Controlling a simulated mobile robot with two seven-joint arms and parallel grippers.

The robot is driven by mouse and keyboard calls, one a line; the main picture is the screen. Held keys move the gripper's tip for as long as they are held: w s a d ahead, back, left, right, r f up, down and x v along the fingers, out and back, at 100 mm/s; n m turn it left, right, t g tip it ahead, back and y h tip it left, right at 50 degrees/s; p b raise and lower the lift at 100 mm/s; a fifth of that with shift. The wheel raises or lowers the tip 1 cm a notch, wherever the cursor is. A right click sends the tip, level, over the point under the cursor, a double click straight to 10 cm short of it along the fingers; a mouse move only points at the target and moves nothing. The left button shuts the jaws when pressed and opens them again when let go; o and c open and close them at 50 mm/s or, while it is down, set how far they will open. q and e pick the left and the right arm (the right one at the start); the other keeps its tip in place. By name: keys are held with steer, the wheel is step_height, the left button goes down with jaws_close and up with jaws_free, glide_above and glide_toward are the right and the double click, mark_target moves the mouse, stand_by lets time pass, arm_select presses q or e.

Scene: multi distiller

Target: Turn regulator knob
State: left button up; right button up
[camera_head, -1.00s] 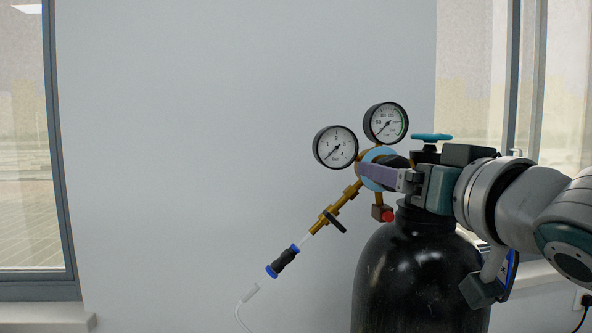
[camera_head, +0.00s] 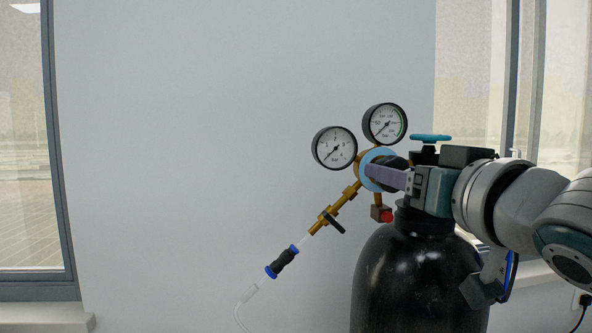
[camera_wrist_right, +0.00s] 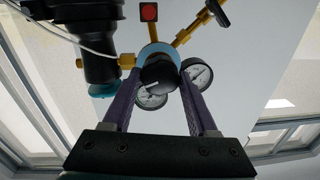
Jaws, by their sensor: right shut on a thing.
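The black regulator knob (camera_head: 396,162) sits at the front of the brass regulator with a light blue ring (camera_head: 368,163) behind it. It also shows in the right wrist view (camera_wrist_right: 158,74), with a white mark on its face. My right gripper (camera_head: 376,174) reaches in from the right, its purple fingers on either side of the knob, shut on it. The fingers hide part of the knob in the head view. Two round dial gauges, left (camera_head: 334,147) and right (camera_head: 385,123), stand on the regulator. My left gripper is not in view.
A black gas cylinder (camera_head: 415,275) stands below the regulator, with a teal valve handwheel (camera_head: 430,138) on top. A red-tipped fitting (camera_head: 387,215) hangs under the regulator. A brass outlet leads to a hose connector (camera_head: 282,262) at lower left. The wall side at left is free.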

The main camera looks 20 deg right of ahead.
steer(key=shift+a+n+g+p, duration=0.1)
steer(key=shift+n+g+p, duration=0.15)
steer(key=shift+n+p, duration=2.25)
steer(key=shift+a+n+g+p, duration=0.1)
steer(key=shift+n+g+p, duration=0.15)
steer(key=shift+n+p, duration=2.25)
steer(key=shift+n+b, duration=1)
steer(key=shift+n, duration=0.2)
steer(key=o, duration=1.4)
steer(key=b+v, duration=0.2)
steer(key=v, duration=0.8)
steer(key=shift+f, duration=0.1)
